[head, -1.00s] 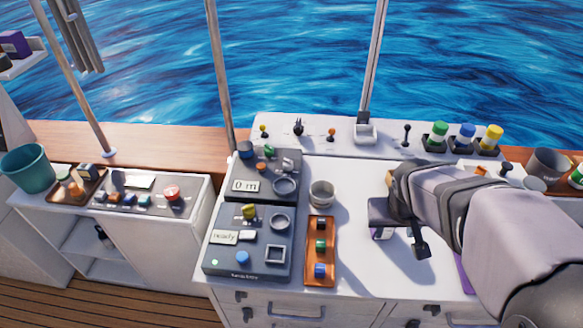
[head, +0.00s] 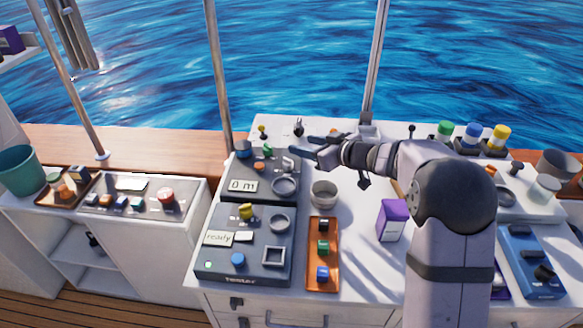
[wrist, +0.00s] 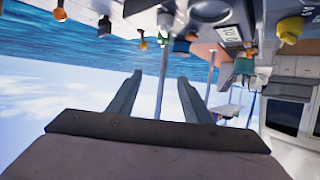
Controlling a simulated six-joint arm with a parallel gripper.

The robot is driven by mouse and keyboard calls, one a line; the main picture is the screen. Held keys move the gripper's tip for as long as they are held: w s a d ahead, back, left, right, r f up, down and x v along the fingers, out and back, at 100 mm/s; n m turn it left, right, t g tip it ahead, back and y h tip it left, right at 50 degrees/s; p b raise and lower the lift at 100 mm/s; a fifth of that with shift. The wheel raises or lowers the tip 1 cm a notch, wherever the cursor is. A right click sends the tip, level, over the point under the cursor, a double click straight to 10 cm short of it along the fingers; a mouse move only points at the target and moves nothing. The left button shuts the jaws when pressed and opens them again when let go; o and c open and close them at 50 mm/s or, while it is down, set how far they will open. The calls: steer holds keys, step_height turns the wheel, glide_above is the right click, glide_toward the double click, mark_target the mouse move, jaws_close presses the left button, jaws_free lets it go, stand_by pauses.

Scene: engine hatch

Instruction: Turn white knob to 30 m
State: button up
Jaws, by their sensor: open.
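The grey upper panel (head: 262,203) carries a small display (head: 243,186) reading "0 m". A small whitish knob-like part (head: 288,163) stands at the panel's back right, above a grey ring (head: 285,186); its pointer setting is too small to read. My gripper (head: 301,147) is open, just right of and slightly above that part in the head view, with its fingers pointing left. In the wrist view my gripper (wrist: 158,82) shows two spread fingers with nothing between them. The upside-down panel shows there at the top, with its display (wrist: 229,33).
The lower panel's display (head: 219,238) reads "ready". A cup (head: 324,194), an orange tray (head: 314,278) with coloured blocks and a purple box (head: 391,222) stand to the right. Small levers and coloured-capped jars line the back ledge. A window post (head: 219,80) rises behind the panel.

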glide_toward(291, 164)
steer(key=w+a, duration=0.2)
steer(key=shift+f+p+x, duration=0.2)
steer(key=shift+p+x, duration=0.25)
steer(key=shift+x, duration=1.35)
steer(key=shift+f+p+x, duration=0.25)
steer(key=shift+p+x, duration=0.2)
steer(key=shift+x, duration=1.3)
steer(key=shift+s+d, duration=0.1)
steer(key=shift+d, duration=0.05)
steer(key=shift+c, duration=0.3)
steer(key=c, duration=1)
